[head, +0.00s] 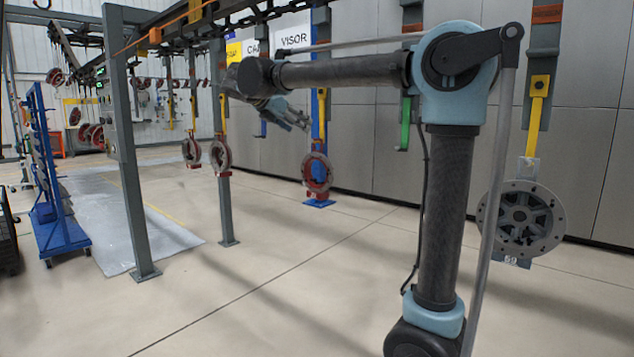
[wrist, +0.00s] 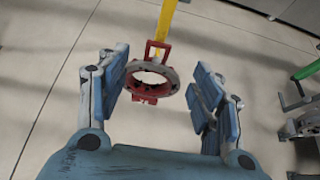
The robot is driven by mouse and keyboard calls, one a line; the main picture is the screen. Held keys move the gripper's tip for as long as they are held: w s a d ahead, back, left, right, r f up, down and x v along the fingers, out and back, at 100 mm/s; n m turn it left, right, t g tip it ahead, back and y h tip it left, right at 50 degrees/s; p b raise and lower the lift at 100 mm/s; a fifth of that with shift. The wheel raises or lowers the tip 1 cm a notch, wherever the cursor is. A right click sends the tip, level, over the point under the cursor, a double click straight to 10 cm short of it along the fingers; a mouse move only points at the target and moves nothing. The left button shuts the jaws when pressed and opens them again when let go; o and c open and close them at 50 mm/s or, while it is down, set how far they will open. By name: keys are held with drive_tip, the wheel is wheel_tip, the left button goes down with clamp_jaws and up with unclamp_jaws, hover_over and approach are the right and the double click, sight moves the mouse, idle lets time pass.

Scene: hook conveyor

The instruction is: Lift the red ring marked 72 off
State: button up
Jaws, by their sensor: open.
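A red and grey ring (head: 317,173) hangs from a yellow hook (head: 322,118) in the middle of the head view. No number can be read on it. My gripper (head: 296,120) is above it and a little to the left in that picture. In the wrist view a red and grey ring (wrist: 152,80), apparently the same one, hangs on a yellow hook with a red bracket at its top.
A grey wheel marked 59 (head: 522,220) hangs at the right. A green hook (head: 405,125) hangs behind my arm. More red rings (head: 221,155) hang at the left beside a grey post (head: 123,150). A blue rack (head: 50,190) stands far left.

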approach(317, 140)
drive_tip(key=x, duration=0.4)
drive_tip(key=shift+x, duration=2.55)
clamp_jaws()
